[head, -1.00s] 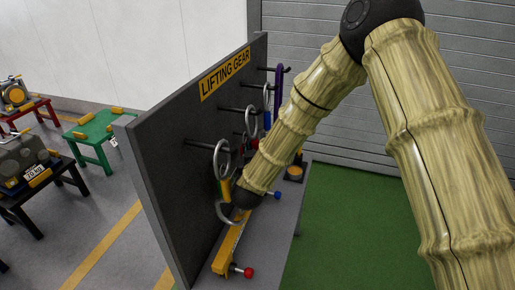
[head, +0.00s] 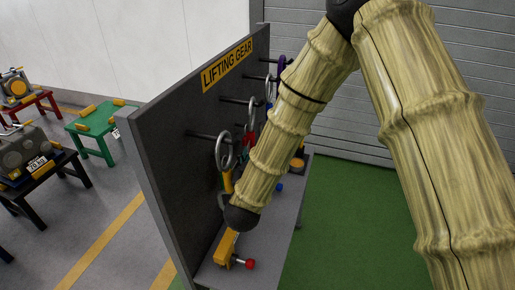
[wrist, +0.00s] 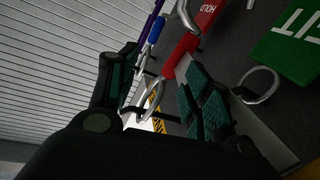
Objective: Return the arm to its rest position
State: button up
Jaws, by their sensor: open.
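My arm (head: 285,115) reaches down from the top of the head view toward the front of the lifting-gear board (head: 165,155). Its dark wrist joint (head: 241,216) is low beside the board, above the shelf; the fingers are not clear there. In the wrist view my gripper (wrist: 160,68) has its dark, teal-padded fingers spread apart. A red-topped sling with a metal hook (wrist: 174,68) shows in the gap between them, seemingly beyond the fingers. I see nothing clearly held.
Metal rings (head: 225,150) and slings hang from pegs on the board. A yellow tool with a red knob (head: 226,248) lies on the shelf below the wrist. A green table (head: 90,124) and a dark table (head: 45,172) stand left. Green floor (head: 345,215) lies open at right.

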jog(key=s+d+f+g+y+b, duration=0.1)
jog(key=s+d+f+g+b, duration=0.25)
jog(key=f, duration=0.65)
jog(key=s+d+f+g+y, duration=0.15)
jog(key=s+d+f, duration=0.25)
jog(key=s+f, duration=0.45)
jog(key=s+d+f+g+b, duration=0.1)
jog(key=s+d+f+g, duration=0.25)
jog(key=f, duration=0.85)
jog(key=s+d+f+g+b, duration=0.1)
jog(key=s+d+f+g, duration=0.2)
jog(key=s, duration=0.6)
jog(key=s+d+f+m+g+b, duration=0.1)
jog(key=s+d+f+g, duration=0.1)
jog(key=s+d+f, duration=0.3)
jog(key=s+d+f+g+b, duration=0.2)
jog(key=s+d+f, duration=0.3)
jog(key=s, duration=0.7)
notch_tip(320, 180, down, 2)
jog(key=shift+s+f+g, duration=0.25)
jog(key=shift+s+g, duration=0.15)
jog(key=shift+g, duration=0.45)
